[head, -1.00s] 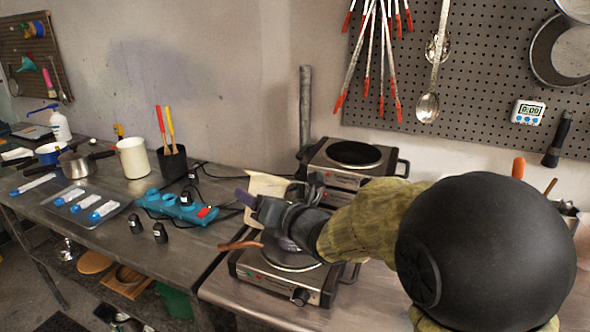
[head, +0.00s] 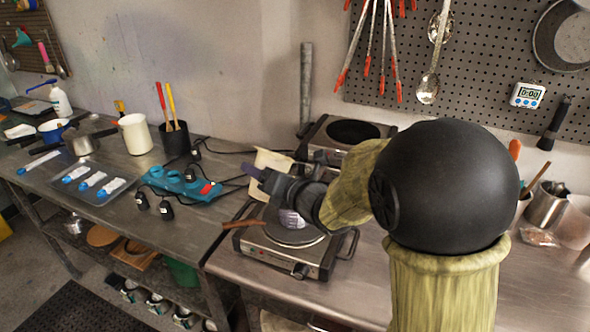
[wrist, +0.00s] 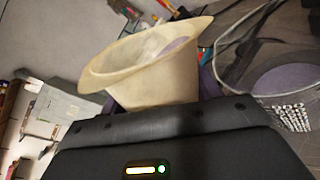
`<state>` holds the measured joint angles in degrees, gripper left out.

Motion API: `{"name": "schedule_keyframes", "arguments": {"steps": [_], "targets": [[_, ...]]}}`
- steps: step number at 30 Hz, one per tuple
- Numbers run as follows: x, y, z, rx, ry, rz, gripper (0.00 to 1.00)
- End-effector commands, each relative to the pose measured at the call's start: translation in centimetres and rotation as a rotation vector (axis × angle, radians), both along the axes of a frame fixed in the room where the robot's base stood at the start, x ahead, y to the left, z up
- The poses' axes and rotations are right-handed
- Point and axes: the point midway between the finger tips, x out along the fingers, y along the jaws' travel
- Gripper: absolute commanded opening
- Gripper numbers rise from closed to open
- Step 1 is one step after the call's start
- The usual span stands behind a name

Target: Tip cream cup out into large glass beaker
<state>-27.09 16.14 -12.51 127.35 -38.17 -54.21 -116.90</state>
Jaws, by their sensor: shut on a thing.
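The cream cup (head: 272,160) is held by my gripper (head: 256,174) above the back left of the front hot plate. In the head view the gripper partly hides it. In the wrist view the cream cup (wrist: 150,75) shows its flared rim and part of its inside. A purple fingertip shows inside the cup and purple shows outside its wall, so the gripper is shut on the wall. The cup's contents are not clear. A pale container (head: 573,222) at the right edge may be the large glass beaker, but I cannot tell.
A front hot plate (head: 318,262) bears a small striped thing (head: 291,219). A second hot plate (head: 350,134) stands behind. A blue power strip (head: 182,184), a cream mug (head: 136,134) and a dark pot with sticks (head: 176,140) stand left. Bare bench lies right of the front hot plate.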

Motion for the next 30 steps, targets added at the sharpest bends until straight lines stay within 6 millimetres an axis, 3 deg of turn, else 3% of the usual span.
{"name": "schedule_keyframes", "arguments": {"steps": [30], "targets": [[0.47,-0.33,1.07,0.078,0.113,0.000,0.33]]}}
